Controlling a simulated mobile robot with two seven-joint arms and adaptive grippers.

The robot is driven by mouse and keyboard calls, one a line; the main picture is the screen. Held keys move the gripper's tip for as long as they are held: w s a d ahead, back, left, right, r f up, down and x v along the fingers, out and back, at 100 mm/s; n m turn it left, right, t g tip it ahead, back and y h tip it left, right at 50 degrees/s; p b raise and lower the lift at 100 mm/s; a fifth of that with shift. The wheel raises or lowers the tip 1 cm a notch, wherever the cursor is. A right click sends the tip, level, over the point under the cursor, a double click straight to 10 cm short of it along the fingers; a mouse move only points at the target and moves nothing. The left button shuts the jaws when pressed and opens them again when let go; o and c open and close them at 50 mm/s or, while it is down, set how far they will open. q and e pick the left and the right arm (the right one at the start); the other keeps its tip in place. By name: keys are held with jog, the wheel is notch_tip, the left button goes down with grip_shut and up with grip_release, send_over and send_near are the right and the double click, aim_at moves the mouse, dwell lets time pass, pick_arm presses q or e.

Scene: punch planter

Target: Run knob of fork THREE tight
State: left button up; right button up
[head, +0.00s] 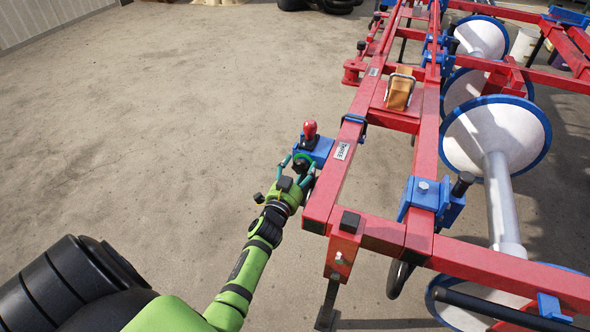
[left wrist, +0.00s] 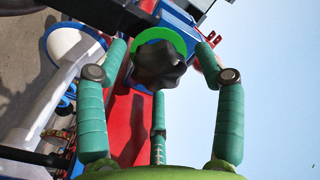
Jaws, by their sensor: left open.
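The label THREE (head: 342,151) is on the red frame beam beside a blue fork block (head: 318,150) with a red-topped post (head: 310,131). A black lobed knob (left wrist: 158,66) with a bright green ring behind it fills the upper middle of the left wrist view. In the head view the knob (head: 302,161) is small and partly hidden by my gripper. My left gripper (head: 297,170) is at the knob, its teal fingers open. In the left wrist view its fingers (left wrist: 160,75) stand left, right and below the knob, with no clear contact. My right gripper is not in view.
The red frame (head: 328,190) runs along the right of my arm, with blue clamps (head: 432,202) and white discs with blue rims (head: 495,135) beyond it. Black rounded objects (head: 315,5) lie at the far back. The concrete ground (head: 150,130) on the left is clear.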

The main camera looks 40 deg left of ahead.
pick_arm(q)
jog(key=v, duration=1.1)
jog(key=shift+s, duration=0.35)
jog(key=shift+d, duration=0.1)
jog(key=v, duration=0.7)
jog(key=shift+s, duration=0.3)
